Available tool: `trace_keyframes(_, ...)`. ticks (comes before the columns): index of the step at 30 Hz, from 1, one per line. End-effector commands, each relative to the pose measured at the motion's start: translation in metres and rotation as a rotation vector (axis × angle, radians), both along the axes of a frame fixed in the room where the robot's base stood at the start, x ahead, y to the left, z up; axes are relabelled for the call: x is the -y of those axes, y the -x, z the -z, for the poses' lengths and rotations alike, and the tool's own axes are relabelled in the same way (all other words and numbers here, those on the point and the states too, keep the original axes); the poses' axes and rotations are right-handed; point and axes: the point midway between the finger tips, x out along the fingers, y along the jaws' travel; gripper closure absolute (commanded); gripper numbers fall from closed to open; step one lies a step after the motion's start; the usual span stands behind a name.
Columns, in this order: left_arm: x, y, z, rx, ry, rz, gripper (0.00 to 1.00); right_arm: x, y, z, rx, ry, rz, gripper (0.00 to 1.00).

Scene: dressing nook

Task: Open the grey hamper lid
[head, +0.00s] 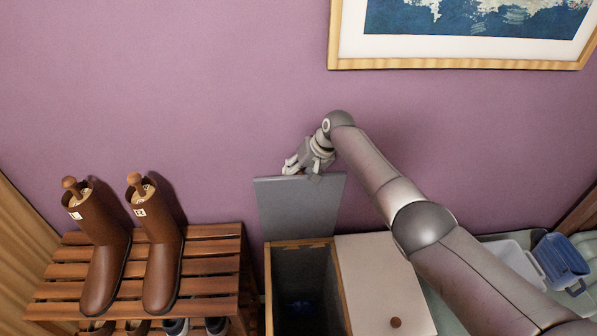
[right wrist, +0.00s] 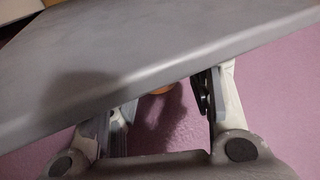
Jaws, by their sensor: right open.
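The grey hamper lid (head: 297,207) stands raised, close to upright, at the back of its compartment near the wall. The hamper (head: 300,243) has a wooden rim, and its left compartment is uncovered, with something dark blue inside. My right gripper (head: 300,169) is at the top edge of the lid, with its fingers open. In the right wrist view the lid (right wrist: 150,60) crosses in front of the open fingers (right wrist: 165,95); I cannot tell whether they touch it. My left gripper is not in view.
A beige lid (head: 375,275) with a brown knob covers the hamper's right compartment. A slatted shoe rack (head: 205,265) with two brown boots (head: 103,250) stands on the left. A blue container (head: 562,260) lies at the right. A framed picture (head: 455,63) hangs above my right arm.

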Motion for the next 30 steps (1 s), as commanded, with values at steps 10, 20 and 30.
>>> trace_keyframes(10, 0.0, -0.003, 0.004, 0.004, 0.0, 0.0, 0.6, 0.007, 0.004, -0.013, 0.0, 0.0, 0.0, 0.53)
trace_keyframes(20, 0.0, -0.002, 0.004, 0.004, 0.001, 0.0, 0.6, 0.026, 0.017, -0.061, 0.002, 0.0, 0.0, 0.53)
trace_keyframes(30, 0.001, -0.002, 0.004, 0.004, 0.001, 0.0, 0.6, 0.044, 0.029, -0.103, 0.0, 0.0, 0.0, 0.53)
